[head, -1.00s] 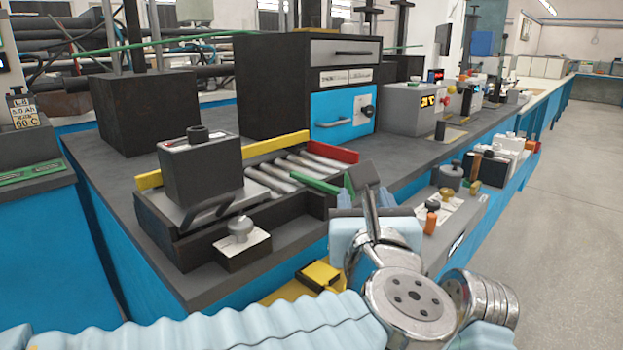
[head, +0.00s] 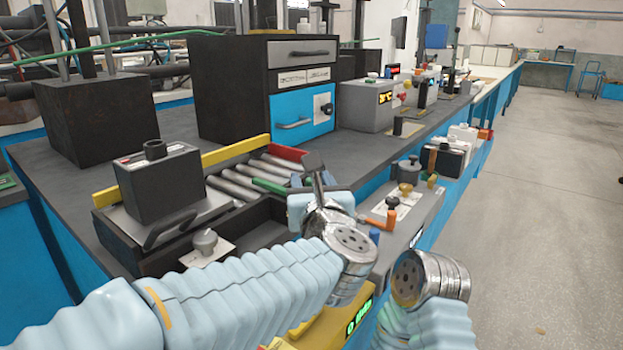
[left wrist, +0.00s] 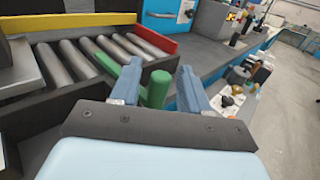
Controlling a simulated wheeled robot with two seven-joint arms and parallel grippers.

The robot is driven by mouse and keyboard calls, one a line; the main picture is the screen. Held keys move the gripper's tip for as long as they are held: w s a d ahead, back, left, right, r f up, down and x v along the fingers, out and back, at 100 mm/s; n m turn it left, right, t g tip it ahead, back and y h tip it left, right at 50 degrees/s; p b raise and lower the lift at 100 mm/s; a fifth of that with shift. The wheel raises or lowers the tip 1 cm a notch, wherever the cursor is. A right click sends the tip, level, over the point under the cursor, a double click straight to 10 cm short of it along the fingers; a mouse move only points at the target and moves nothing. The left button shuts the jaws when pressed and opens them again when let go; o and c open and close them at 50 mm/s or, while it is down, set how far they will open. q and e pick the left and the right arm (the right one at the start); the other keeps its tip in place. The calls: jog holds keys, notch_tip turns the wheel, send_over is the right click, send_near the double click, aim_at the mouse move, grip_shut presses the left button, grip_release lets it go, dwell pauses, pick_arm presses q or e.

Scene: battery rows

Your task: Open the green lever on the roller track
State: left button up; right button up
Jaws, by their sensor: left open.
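The roller track has grey metal rollers (head: 221,188) between a yellow rail (head: 235,151) and a dark front wall. The green lever (head: 270,187) is at the track's front right end, partly hidden behind my left arm. In the left wrist view the green lever (left wrist: 157,88) stands between the two blue fingers of my left gripper (left wrist: 160,86), with another green part beside the left finger. My left gripper (head: 300,182) is open around the lever; I cannot tell whether a finger touches it. My right gripper is not in view.
A black battery box (head: 160,184) sits on a plate at the track's left. A red stop (head: 287,152) closes the track's far end. A black cabinet with a blue drawer (head: 302,115) stands behind. A grey knob (head: 206,240) is in front. The right floor is clear.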

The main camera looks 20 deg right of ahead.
pick_arm(q)
jog(key=shift+w, duration=0.1)
grip_shut()
dwell(0.4)
